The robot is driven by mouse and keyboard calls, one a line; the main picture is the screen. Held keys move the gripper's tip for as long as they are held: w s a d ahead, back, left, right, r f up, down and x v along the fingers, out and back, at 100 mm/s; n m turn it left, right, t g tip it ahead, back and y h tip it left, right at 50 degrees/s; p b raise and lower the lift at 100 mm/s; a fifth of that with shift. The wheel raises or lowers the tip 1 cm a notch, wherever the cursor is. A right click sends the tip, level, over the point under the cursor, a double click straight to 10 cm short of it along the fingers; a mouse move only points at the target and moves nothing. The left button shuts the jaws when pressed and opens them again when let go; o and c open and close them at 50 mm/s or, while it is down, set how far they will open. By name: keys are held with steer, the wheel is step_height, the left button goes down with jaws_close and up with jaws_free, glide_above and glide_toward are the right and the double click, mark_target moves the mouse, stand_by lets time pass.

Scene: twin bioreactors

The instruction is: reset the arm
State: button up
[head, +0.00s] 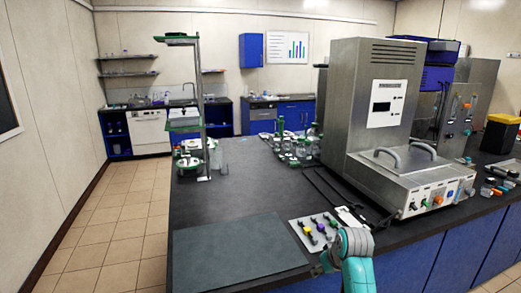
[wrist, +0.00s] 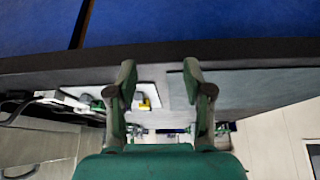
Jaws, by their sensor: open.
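My gripper (wrist: 160,95) shows in the wrist view with its two dark green fingers spread apart and nothing between the tips. Its fingers appear in front of the dark bench edge. My teal and grey arm shows at the bottom of the head view, in front of the bench's front edge. The gripper's fingertips cannot be made out clearly there.
A light tray (head: 310,231) with small coloured pieces lies near the bench's front edge, close to my arm. A dark mat (head: 240,252) lies left of it. A large metal machine (head: 375,110) stands on the right. Glassware (head: 300,145) stands farther back.

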steer(key=s+f+m+t, duration=0.2)
steer(key=s+f+t, duration=0.1)
steer(key=s+f, duration=1.6)
steer(key=s+a+f+t+h, duration=0.1)
steer(key=s+f+t, duration=0.1)
steer(key=s, duration=0.8)
steer(key=s+r+t, duration=0.1)
steer(key=s+r, duration=0.2)
steer(key=s, duration=0.6)
steer(key=s+r+t, duration=0.1)
steer(key=s+r, duration=0.2)
steer(key=s, duration=0.6)
steer(key=s+r+m+t, duration=0.1)
steer(key=s+r+t, duration=0.1)
steer(key=s+r, duration=1)
steer(key=shift+s+r, duration=0.2)
steer(key=shift+r, duration=0.45)
